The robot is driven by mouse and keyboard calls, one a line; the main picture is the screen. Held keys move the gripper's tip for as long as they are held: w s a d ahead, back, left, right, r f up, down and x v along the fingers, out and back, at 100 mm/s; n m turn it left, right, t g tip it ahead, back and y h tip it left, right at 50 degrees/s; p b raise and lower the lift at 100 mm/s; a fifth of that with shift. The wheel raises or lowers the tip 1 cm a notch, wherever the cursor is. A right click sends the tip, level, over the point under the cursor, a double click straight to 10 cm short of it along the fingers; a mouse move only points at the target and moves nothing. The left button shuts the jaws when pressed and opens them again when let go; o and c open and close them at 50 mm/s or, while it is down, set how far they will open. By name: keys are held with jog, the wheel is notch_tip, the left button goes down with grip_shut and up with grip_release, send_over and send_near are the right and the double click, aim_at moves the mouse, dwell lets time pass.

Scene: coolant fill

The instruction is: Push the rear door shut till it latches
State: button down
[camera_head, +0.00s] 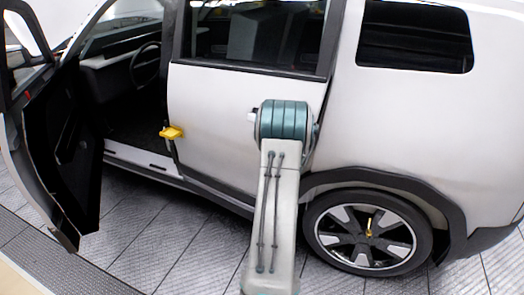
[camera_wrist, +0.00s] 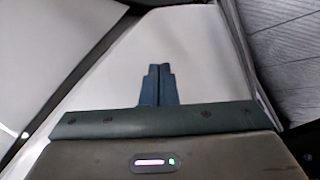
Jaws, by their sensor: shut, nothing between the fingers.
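The rear door (camera_head: 215,115) is a white panel with a dark window in the middle of the head view. It looks close to flush with the car body; whether it is latched cannot be told. My arm stands in front of its rear part and hides my gripper in the head view. In the wrist view my gripper (camera_wrist: 158,68) is shut and empty, its dark fingers pointing at a white panel, likely the rear door. Whether the fingertips touch it cannot be told.
The front door (camera_head: 55,150) stands wide open at left, showing the steering wheel (camera_head: 146,62). A yellow part (camera_head: 172,132) sticks out at the rear door's front edge. The rear wheel (camera_head: 368,232) is right of my arm. Tiled floor (camera_head: 165,250) lies clear between front door and arm.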

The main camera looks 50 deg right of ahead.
jog(key=s+a+f+b+v, duration=0.1)
jog(key=s+b+v, duration=0.1)
jog(key=v, duration=1)
jog(key=shift+b, duration=0.5)
jog(key=shift+a, duration=0.15)
jog(key=w+a+r+n+t+y, duration=0.1)
jog(key=w+a+r+y, duration=0.1)
jog(key=a, duration=1.2)
jog(key=w+a+r+y, duration=0.1)
jog(key=w+a+r, duration=0.15)
jog(key=a, duration=1.25)
jog(key=s+a+f+n+y, duration=0.1)
jog(key=s+a, duration=0.6)
jog(key=a, duration=0.4)
jog(key=s+a+f+n+g+y, duration=0.1)
jog(key=s+a+y, duration=0.1)
jog(key=s+a, duration=0.6)
jog(key=a, duration=0.4)
jog(key=shift+s, duration=0.2)
